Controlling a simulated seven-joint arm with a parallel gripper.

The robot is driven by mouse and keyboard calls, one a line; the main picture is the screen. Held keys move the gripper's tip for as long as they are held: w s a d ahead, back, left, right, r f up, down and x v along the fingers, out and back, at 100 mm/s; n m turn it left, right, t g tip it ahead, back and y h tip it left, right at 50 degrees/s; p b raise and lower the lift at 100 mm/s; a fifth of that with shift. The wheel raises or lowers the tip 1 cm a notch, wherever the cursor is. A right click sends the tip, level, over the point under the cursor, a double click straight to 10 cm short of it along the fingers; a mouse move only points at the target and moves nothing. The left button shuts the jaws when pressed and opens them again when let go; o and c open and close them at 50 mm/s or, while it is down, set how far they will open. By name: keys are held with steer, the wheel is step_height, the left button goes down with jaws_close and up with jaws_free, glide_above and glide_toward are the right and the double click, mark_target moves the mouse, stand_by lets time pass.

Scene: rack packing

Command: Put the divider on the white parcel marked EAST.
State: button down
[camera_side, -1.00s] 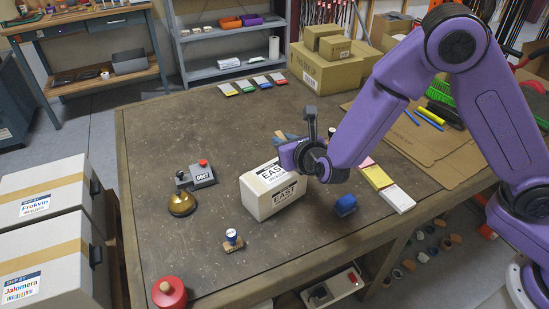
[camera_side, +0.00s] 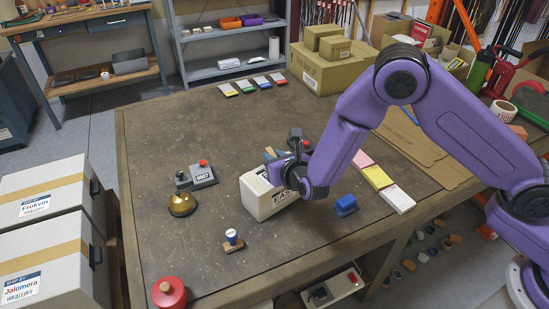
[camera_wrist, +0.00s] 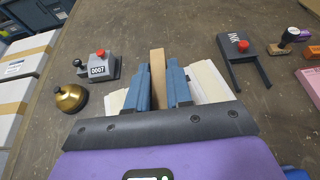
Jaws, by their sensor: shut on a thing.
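The white parcel (camera_side: 258,199) stands on the worktable, its EAST label partly covered by my gripper in the side view. My gripper (camera_side: 272,154) is low at the parcel's top and back edge. In the wrist view, its two blue fingers (camera_wrist: 158,84) are shut on a tan, flat divider (camera_wrist: 157,66) that stands upright between them. White sides of the parcel (camera_wrist: 208,82) show to both sides of the fingers. The divider is not distinct in the side view, and I cannot tell whether it touches the parcel.
A brass bell (camera_side: 181,204) and a grey counter (camera_side: 202,175) stand left of the parcel. White boxes (camera_side: 60,235) line the left. The table's back left is clear.

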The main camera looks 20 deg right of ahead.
steer(key=shift+f, duration=0.1)
steer(key=c, duration=1)
jaws_free()
steer(key=shift+s+r, duration=0.2)
steer(key=v, duration=1.1)
steer(key=shift+s+r, duration=0.15)
steer(key=shift+s, duration=0.15)
